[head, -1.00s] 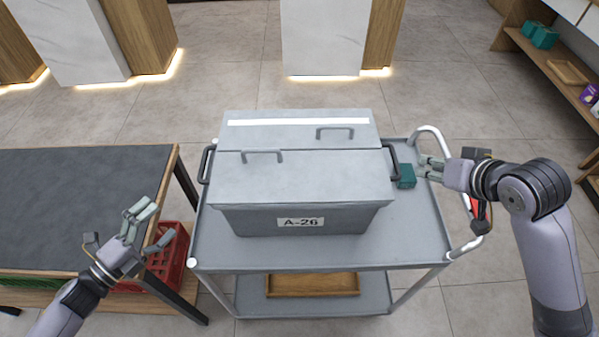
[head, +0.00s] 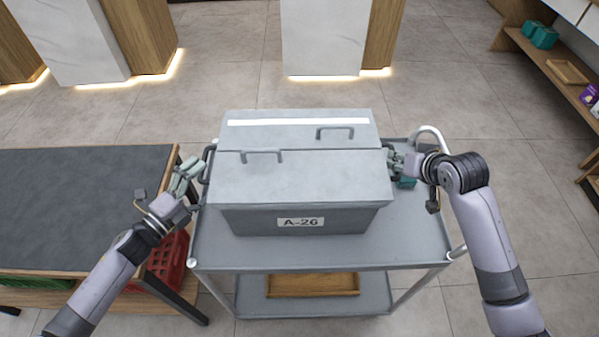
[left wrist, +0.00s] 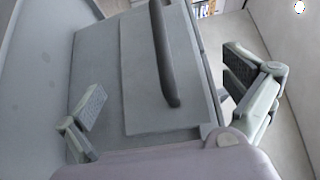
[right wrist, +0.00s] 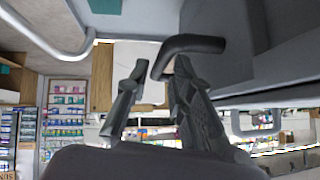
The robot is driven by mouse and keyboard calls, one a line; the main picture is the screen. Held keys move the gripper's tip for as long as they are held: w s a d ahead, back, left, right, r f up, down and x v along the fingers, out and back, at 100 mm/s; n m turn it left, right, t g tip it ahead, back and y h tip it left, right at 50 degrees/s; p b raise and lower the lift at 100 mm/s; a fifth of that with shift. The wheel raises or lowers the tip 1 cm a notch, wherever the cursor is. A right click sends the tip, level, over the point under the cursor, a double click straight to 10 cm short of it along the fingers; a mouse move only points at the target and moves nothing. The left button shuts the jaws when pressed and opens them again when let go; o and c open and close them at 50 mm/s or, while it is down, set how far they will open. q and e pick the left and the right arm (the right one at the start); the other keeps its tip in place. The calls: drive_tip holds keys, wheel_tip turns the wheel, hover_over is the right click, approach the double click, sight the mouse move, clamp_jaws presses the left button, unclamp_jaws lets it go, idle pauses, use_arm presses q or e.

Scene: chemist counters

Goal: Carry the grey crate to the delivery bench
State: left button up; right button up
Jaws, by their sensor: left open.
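The grey crate (head: 300,185), lidded and labelled A-26, stands on the upper shelf of a grey trolley (head: 420,225). My left gripper (head: 187,176) is open beside the crate's left handle; in the left wrist view this dark handle (left wrist: 165,60) lies between the spread fingers (left wrist: 165,95). My right gripper (head: 396,163) is at the crate's right side; in the right wrist view the right handle (right wrist: 195,43) reaches between its parted fingers (right wrist: 155,85). A dark-topped bench (head: 75,205) stands at the left; I cannot tell whether it is the delivery bench.
A small teal box (head: 406,183) lies on the trolley right of the crate, near my right gripper. A red crate (head: 168,262) sits under the dark-topped bench. A wooden tray (head: 312,284) is on the lower trolley shelf. Open floor lies behind the trolley.

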sight(394, 160)
use_arm(q)
drive_tip(key=shift+x, duration=1.95)
use_arm(e)
drive_tip(key=shift+x, duration=1.9)
use_arm(q)
drive_tip(key=c, duration=0.6)
use_arm(e)
clamp_jaws()
use_arm(q)
drive_tip(key=shift+s+f, duration=0.1)
drive_tip(key=shift+f, duration=0.1)
drive_tip(key=c, duration=1.2)
use_arm(e)
drive_tip(key=shift+r, duration=0.1)
use_arm(q)
drive_tip(key=shift+o, duration=0.2)
drive_tip(key=shift+r, duration=0.25)
use_arm(e)
drive_tip(key=shift+w+r, duration=0.1)
drive_tip(key=shift+r, duration=0.15)
